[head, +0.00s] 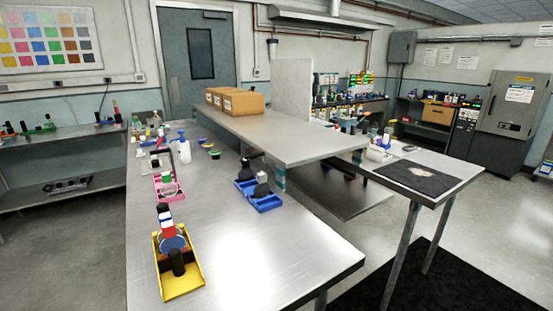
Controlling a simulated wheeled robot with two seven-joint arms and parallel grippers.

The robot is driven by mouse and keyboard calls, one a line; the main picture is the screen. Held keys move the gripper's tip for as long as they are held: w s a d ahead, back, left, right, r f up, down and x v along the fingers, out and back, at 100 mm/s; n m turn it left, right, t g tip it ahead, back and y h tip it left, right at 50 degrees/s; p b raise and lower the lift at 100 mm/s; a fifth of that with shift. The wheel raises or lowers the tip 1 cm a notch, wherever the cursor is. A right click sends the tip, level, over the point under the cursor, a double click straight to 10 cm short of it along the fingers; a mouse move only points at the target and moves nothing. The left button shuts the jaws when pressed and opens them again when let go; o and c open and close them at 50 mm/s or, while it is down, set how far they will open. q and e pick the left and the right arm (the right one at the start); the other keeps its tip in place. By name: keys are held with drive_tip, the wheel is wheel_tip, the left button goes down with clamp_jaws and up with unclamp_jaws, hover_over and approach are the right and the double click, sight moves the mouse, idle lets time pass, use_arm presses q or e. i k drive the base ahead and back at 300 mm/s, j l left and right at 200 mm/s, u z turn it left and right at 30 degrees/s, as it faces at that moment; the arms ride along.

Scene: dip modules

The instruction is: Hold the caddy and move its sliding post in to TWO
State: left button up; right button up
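Several small tray-like caddies stand on the steel table; I cannot tell which one the task means. A yellow caddy (184,285) is nearest, at the front left, with a black cylinder (177,262), a blue round piece and red, white and black parts standing in it. A pink caddy (175,198) with upright green, white and dark pieces sits behind it. A blue caddy (268,204) with dark upright pieces sits to the right, near the raised shelf. No sliding post or mark TWO can be made out at this size. Neither of my grippers shows.
The steel table (240,255) is bare at its front right. A raised grey shelf (290,136) with cardboard boxes (235,102) overhangs its right side. A white bottle (184,151) and small coloured items stand farther back. A side table with a black mat (415,178) stands right.

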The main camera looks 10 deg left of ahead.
sight(176, 260)
drive_tip(key=j+u, duration=0.35)
drive_tip(key=k+j+u, duration=0.1)
drive_tip(key=u, duration=0.3)
drive_tip(key=j, duration=0.1)
